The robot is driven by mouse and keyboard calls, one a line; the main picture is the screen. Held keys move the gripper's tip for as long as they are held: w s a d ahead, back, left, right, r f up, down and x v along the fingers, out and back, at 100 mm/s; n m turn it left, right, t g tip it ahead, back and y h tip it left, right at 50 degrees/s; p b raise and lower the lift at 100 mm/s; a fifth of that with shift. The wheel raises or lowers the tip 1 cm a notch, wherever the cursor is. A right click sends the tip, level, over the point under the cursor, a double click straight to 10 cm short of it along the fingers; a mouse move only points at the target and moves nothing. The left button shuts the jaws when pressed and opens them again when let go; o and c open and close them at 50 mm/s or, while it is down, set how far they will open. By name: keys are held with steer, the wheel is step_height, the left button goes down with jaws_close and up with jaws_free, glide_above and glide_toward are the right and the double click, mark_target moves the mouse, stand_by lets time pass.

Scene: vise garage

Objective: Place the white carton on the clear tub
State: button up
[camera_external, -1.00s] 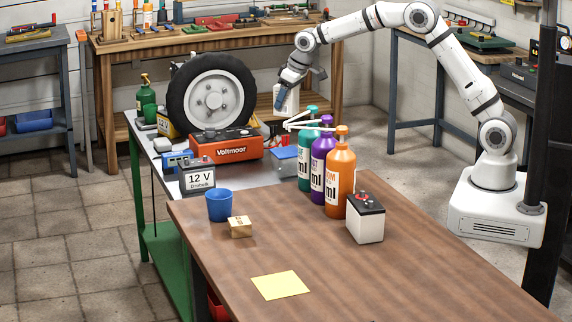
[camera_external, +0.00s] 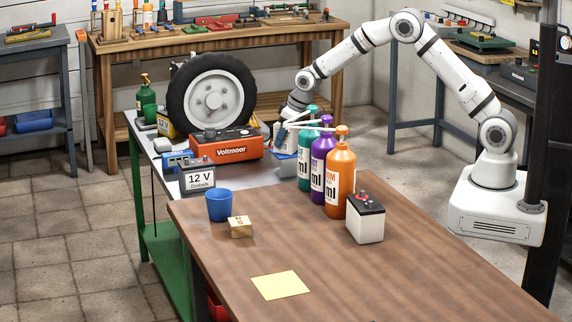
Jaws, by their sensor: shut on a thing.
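My gripper (camera_external: 284,139) is low behind the spray bottles, shut on the white carton (camera_external: 277,132), of which only a small part shows. The clear tub (camera_external: 286,170) with a blue lid stands on the grey bench behind the teal bottle. The carton is right at or just above the tub's lid. I cannot tell whether they touch, because the fingers and the bottle tops hide the contact.
Teal (camera_external: 304,168), purple (camera_external: 322,172) and orange (camera_external: 340,182) spray bottles stand close in front of the tub. An orange Voltmoor box (camera_external: 232,151) and a wheel (camera_external: 211,92) are to its left. A battery (camera_external: 366,220) stands at right on the wooden table.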

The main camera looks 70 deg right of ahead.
steer(key=o, duration=1.2)
steer(key=shift+f, duration=0.1)
steer(key=shift+r, duration=0.3)
steer(key=v, duration=1.1)
steer(key=s+a+r, duration=0.1)
steer(key=s+r, duration=0.3)
steer(key=s, duration=0.5)
steer(key=s+r, duration=0.3)
steer(key=s, duration=1.4)
steer(key=s+f+g, duration=0.1)
steer(key=s, duration=0.6)
steer(key=s+f+g, duration=0.1)
steer(key=s, duration=0.6)
steer(key=shift+a+b, duration=0.2)
steer(key=shift+b, duration=0.1)
